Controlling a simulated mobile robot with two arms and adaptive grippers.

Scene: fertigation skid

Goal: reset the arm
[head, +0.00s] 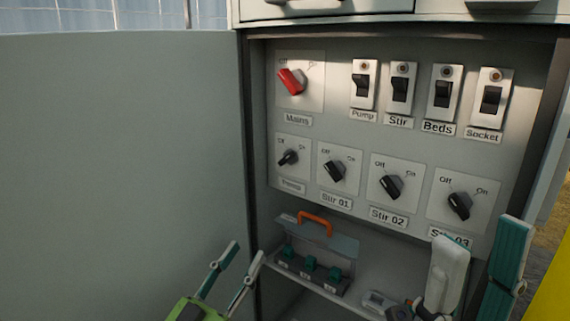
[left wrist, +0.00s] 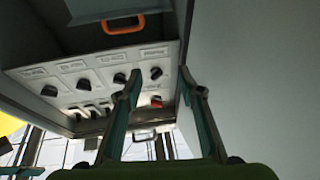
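My left gripper (head: 233,270) is low in the head view, in front of the open cabinet door and left of the panel. Its two fingers are apart with nothing between them. In the left wrist view the fingers (left wrist: 156,88) are also spread and empty, with the panel beyond them. My right gripper (head: 478,265) is at the lower right of the head view, in front of the cabinet's right side. Its fingers stand wide apart and no object shows between them. Both grippers appear clear of the panel knobs.
The control panel (head: 340,130) carries a red Mains knob (head: 291,82), several rocker switches and black knobs. Below it, a box with an orange handle (head: 316,222) and teal parts stands on a shelf, beside a small grey device (head: 378,302). The cabinet door (head: 120,150) fills the left.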

